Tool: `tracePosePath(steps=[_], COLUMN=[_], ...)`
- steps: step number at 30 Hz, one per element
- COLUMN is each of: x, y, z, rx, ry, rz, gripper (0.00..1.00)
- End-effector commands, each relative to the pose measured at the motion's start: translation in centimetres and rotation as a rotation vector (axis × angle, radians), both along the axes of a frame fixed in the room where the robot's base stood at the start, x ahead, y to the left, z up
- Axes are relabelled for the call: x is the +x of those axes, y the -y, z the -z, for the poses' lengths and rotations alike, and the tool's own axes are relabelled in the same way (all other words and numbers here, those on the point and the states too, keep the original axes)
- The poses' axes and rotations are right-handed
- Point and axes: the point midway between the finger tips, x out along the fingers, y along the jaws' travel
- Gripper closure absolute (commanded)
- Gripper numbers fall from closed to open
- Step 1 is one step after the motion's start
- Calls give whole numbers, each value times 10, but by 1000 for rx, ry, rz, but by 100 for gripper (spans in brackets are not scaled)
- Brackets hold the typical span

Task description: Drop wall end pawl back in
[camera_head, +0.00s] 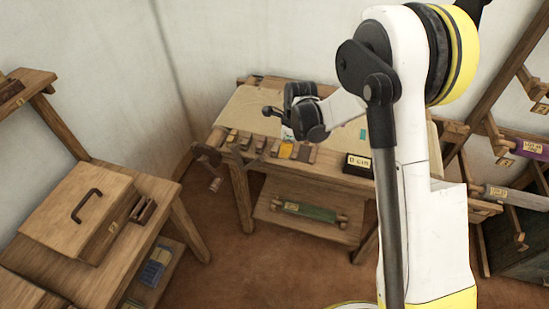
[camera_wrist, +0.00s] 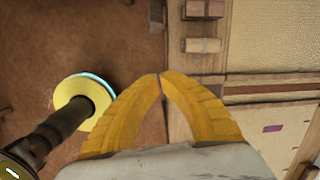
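I cannot make out the wall end pawl in either view. A wooden bench (camera_head: 330,170) with a pale cloth-like top stands against the back wall, and a crank (camera_head: 213,178) sticks out at its left end. My gripper (camera_wrist: 159,75) has its two yellow fingers meeting at the tips, with nothing visible between them. It is over the bench's front edge (camera_wrist: 181,125), seen from above in the wrist view. In the head view my arm covers part of the bench, and only a small orange part of the gripper (camera_head: 286,151) shows near the front edge.
Small wooden blocks (camera_wrist: 203,45) sit along the bench edge. A black label block (camera_head: 358,164) stands at the front right, and a lower shelf (camera_head: 300,223) holds a green roll (camera_head: 308,211). A wooden box (camera_head: 80,215) is at left; racks (camera_head: 515,145) are at right. Brown floor lies between.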

Motion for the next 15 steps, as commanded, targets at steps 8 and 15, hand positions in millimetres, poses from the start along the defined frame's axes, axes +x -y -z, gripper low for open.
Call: tracePosePath(steps=[8, 15], x=[6, 11], y=[-7, -13], z=[51, 100], rx=[0, 0], ry=[0, 0], rz=[-1, -1], gripper=[100, 100])
